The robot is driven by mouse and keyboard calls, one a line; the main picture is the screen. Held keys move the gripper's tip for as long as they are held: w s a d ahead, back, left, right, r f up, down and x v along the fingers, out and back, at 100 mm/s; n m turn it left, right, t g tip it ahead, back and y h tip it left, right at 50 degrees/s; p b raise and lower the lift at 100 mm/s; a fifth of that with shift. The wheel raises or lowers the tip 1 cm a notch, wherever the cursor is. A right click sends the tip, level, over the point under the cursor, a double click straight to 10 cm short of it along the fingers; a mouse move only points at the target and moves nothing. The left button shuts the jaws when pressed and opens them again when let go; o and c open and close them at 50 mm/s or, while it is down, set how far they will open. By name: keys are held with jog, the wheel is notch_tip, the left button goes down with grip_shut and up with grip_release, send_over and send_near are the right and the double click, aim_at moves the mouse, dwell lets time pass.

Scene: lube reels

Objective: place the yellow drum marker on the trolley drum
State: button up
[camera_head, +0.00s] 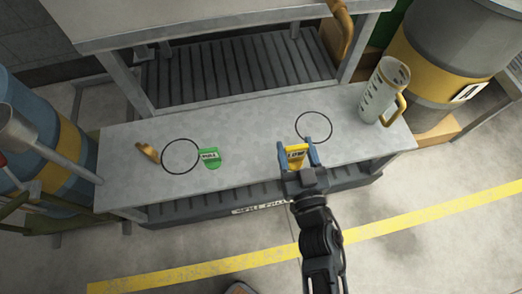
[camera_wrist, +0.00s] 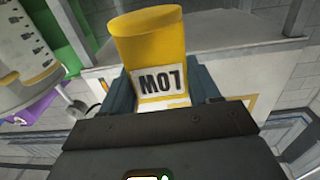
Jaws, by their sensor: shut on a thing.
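The yellow drum marker (camera_head: 297,152) has a white label that reads LOW in the wrist view (camera_wrist: 155,40). My gripper (camera_head: 296,146) is shut on it, one blue finger on each side, at the front edge of the bench near the right black ring. I cannot tell whether the marker touches the bench. A green marker (camera_head: 209,157) stands on the bench beside the left ring. A blue drum with a yellow band (camera_head: 68,140) is at the left edge, by a green-brown frame. A grey drum with a yellow band (camera_head: 455,35) stands at the right on a wooden base.
The grey bench (camera_head: 250,120) carries a measuring jug (camera_head: 385,90) at its right end and a brass-coloured spout (camera_head: 148,152) at its left. A slatted rack (camera_head: 215,75) is behind. The floor in front is open, crossed by a yellow line (camera_head: 400,223).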

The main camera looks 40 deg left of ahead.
jog(key=a+f+b, duration=0.6)
jog(key=a+b, duration=0.4)
jog(key=b, duration=0.1)
jog(key=shift+f+b, duration=0.2)
jog(key=shift+b, duration=0.1)
jog(key=shift+f+b, duration=1.65)
jog(key=shift+f, duration=0.05)
jog(key=shift+f, duration=0.15)
jog(key=shift+f, duration=0.1)
jog(key=o, duration=1.1)
jog(key=shift+o, duration=0.2)
jog(key=shift+s+b, duration=0.1)
jog(key=shift+b, duration=0.2)
